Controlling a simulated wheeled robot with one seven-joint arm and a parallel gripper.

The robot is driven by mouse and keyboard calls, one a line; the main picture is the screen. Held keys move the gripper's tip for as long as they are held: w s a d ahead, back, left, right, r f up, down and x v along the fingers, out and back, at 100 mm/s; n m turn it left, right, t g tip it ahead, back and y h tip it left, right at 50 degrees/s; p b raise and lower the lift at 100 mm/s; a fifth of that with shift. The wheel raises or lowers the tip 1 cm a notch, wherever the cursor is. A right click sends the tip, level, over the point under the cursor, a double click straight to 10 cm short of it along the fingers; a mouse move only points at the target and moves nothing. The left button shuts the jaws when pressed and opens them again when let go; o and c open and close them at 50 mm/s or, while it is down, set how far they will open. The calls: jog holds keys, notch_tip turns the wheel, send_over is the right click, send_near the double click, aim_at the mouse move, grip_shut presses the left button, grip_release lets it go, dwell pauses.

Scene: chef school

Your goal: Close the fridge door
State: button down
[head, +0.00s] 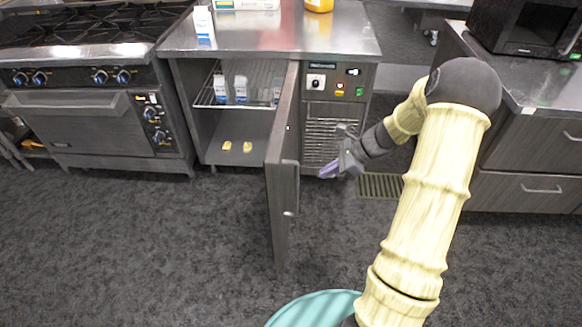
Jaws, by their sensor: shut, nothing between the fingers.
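The fridge (212,132) is a low grey cabinet under a steel counter, its compartment open to view. Its dark grey door (283,195) stands wide open, swung out toward me and seen nearly edge-on. The hinge side is at the right of the opening. My gripper (328,172) is just right of the door, on its outer side, in front of the vent panel. It is shut and empty, with its fingers pointing left and down. I cannot tell for certain whether it touches the door, but a small gap seems to show.
Cartons (240,88) stand on the fridge's wire shelf, and two small yellow items (237,146) lie on its floor. A stove (90,105) is at left, drawers (530,190) at right. The dark floor (150,245) left of the door is clear.

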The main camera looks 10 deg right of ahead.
jog(key=shift+w+d+r+m, duration=0.15)
jog(key=shift+w+d+m, duration=0.1)
jog(key=shift+m, duration=0.05)
jog(key=b, duration=0.1)
send_near(281, 186)
jog(key=x, duration=0.6)
jog(key=shift+w+d+f, duration=0.2)
jog(key=shift+f, duration=0.25)
jog(key=shift+w, duration=0.1)
